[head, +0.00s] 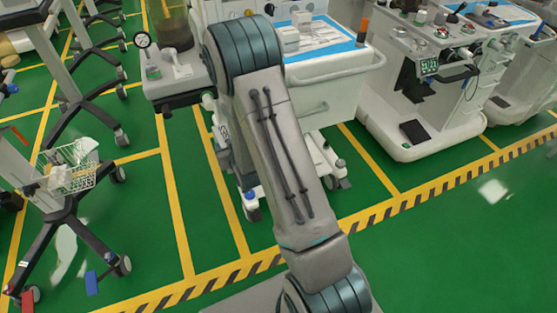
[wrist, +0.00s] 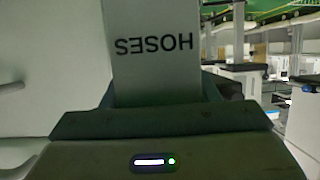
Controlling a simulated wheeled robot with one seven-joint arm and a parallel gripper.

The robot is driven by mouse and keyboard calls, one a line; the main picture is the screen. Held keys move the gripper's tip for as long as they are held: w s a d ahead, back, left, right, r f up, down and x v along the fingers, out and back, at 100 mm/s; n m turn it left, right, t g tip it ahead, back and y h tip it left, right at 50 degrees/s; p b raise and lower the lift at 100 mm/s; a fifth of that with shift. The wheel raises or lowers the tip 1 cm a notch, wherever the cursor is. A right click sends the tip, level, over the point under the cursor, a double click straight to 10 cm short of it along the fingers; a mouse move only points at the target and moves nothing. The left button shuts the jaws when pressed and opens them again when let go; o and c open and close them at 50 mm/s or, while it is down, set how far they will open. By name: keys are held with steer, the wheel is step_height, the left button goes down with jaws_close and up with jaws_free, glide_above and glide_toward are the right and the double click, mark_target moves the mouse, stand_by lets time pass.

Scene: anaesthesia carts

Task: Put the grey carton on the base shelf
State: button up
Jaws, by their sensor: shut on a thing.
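A pale grey carton (wrist: 155,75) with the word HOSES, upside down in the picture, fills the upper middle of the wrist view. My gripper (wrist: 157,104) is shut on it at its lower end in that view. In the head view my arm covers the middle, and neither my gripper nor the carton can be made out. The white cart at right in the head view has a low base shelf (head: 383,143) near the floor, with a black flat item (head: 413,132) on it. The lower part of the middle cart (head: 330,95) is partly hidden behind my arm.
A pale surface fills the left of the wrist view, close to the carton. A trolley with a wire basket (head: 70,178) stands at left in the head view. A yellow-black striped line (head: 440,182) crosses the green floor, which is clear at lower right.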

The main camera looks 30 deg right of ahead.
step_height(320, 180, down, 19)
steer(key=b, duration=1.7)
steer(key=d+f+n+y+p, duration=0.1)
steer(key=d+f+y, duration=0.1)
steer(key=d, duration=0.7)
steer(key=d+f+n+y, duration=0.1)
steer(key=d+f+n, duration=0.15)
steer(key=d, duration=0.75)
steer(key=s+d+f, duration=0.2)
steer(key=s+d, duration=0.4)
steer(key=d, duration=0.2)
steer(key=s+d+f+y, duration=0.1)
steer(key=s+d+f, duration=0.2)
steer(key=s+d, duration=0.3)
steer(key=d, duration=0.3)
steer(key=shift+s+d+g, duration=0.2)
steer(key=shift+s+g, duration=0.1)
steer(key=shift+g, duration=0.1)
